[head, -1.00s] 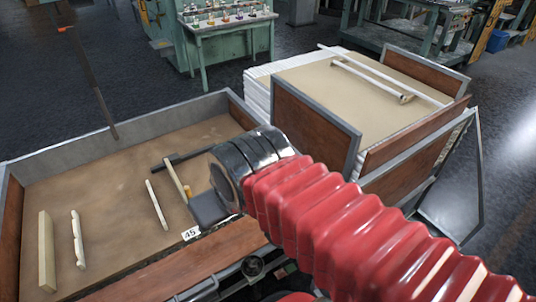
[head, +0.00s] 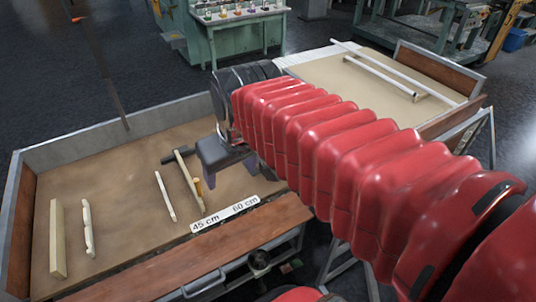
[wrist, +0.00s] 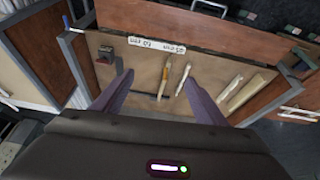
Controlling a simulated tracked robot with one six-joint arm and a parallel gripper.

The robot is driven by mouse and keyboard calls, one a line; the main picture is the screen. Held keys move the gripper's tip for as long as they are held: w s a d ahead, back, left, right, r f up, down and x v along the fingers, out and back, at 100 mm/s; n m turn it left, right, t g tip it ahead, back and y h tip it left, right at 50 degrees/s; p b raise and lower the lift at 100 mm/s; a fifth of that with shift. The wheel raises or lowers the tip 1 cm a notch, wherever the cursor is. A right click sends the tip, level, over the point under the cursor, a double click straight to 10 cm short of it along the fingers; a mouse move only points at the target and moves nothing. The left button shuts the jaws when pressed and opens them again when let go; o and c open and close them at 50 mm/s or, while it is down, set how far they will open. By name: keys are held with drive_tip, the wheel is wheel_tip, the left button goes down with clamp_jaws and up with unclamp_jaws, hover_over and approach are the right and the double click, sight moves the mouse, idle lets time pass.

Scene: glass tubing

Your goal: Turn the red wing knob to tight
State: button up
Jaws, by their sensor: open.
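My gripper (wrist: 158,78) is open, its two purple-grey fingers spread above the tan floor of a shallow tray. It also shows in the head view (head: 222,158), partly hidden by my red arm sleeve. The red wing knob is not clearly seen. A small dark block with a reddish top (wrist: 105,54) stands left of the fingers in the wrist view, near the tray's labelled edge; it may carry the knob, but its wing shape and setting cannot be made out. In the head view my arm covers that part. Nothing is between the fingertips except tray floor and pieces lying below.
A wooden stick (head: 188,180) with a dark crossbar and an orange piece lies below the gripper. Several pale strips, including a thick bar (head: 57,240), lie at the left. A label strip (head: 226,213) reads 45 cm and 60 cm.

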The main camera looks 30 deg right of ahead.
drive_tip(key=w+d+g, duration=0.1)
drive_tip(key=w+d, duration=0.4)
drive_tip(key=w, duration=0.3)
drive_tip(key=w+d+f+g, duration=0.1)
drive_tip(key=w+d+f, duration=0.6)
drive_tip(key=d, duration=0.3)
drive_tip(key=w+d+f+g, duration=0.2)
drive_tip(key=w+d+f, duration=0.5)
drive_tip(key=w+d, duration=0.2)
drive_tip(key=shift+d+f+g, duration=0.2)
drive_tip(key=shift+d+g, duration=0.1)
drive_tip(key=shift+d, duration=0.75)
wheel_tip(320, 180, down, 14)
drive_tip(key=shift+r, duration=0.1)
drive_tip(key=shift+c, duration=0.6)
